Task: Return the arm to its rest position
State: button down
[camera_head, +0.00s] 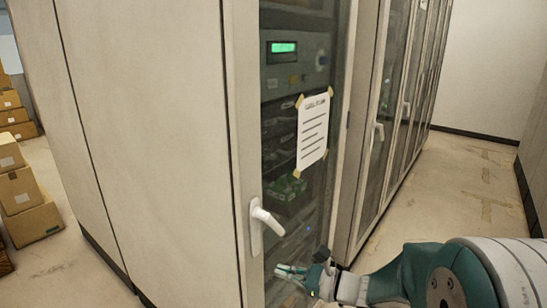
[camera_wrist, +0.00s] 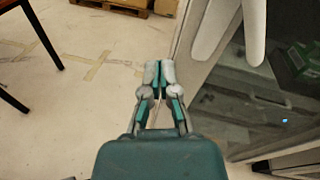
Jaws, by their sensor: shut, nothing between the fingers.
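My gripper (camera_head: 290,271) is at the lower middle of the head view, in front of the lower glass of a cabinet door. My teal and grey arm reaches in from the lower right. In the wrist view my gripper (camera_wrist: 160,74) points up the picture, with its fingertips together and nothing between them. The white door handle (camera_head: 262,220) is above and left of the gripper in the head view. The handle also shows at the top right of the wrist view (camera_wrist: 254,30). I cannot tell how far the fingers are from the door.
The cabinet door (camera_head: 236,130) looks shut, with a taped paper sheet (camera_head: 313,128) on its glass. More cabinets (camera_head: 392,90) run back to the right. The aisle floor (camera_head: 470,190) is clear. Cardboard boxes (camera_head: 20,190) stand at the left. A dark table leg (camera_wrist: 42,38) shows in the wrist view.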

jog(key=s+r+n+g+h, duration=0.2)
jog(key=s+n+g+h, duration=0.35)
jog(key=s+n, duration=0.75)
jog(key=s+d+r+n+t+h, duration=0.3)
jog(key=s+d+n+h, duration=0.4)
jog(key=d, duration=0.5)
jog(key=shift+s+d+n+h, duration=0.15)
jog(key=shift+s+n+h, duration=0.35)
jog(key=shift+h, duration=0.75)
jog(key=shift+w+t, duration=0.1)
jog(key=shift+t, duration=0.15)
